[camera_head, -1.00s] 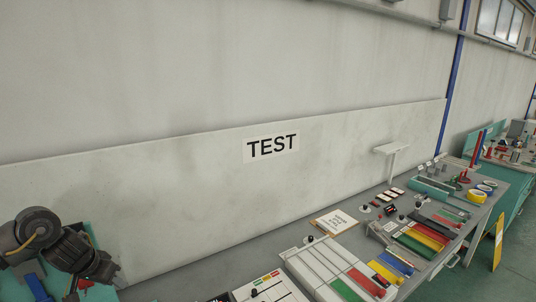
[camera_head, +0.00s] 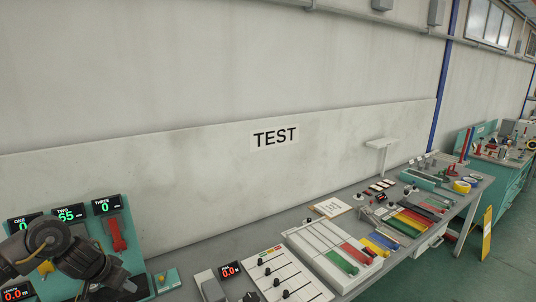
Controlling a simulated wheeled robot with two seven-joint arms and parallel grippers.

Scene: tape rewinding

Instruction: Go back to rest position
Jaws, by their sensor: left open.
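My left gripper (camera_head: 118,281) is at the lower left, at the end of my dark grey arm, in front of a teal panel (camera_head: 139,262). It is open, and I see nothing held in it. Its fingertips are small and partly lost against the panel and the picture's lower edge. My right gripper is not in view.
The teal panel has lit displays (camera_head: 70,214) and a red lever (camera_head: 117,234). To its right, the grey bench holds a slider box (camera_head: 287,277), a tray with coloured strips (camera_head: 330,250) and several small parts.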

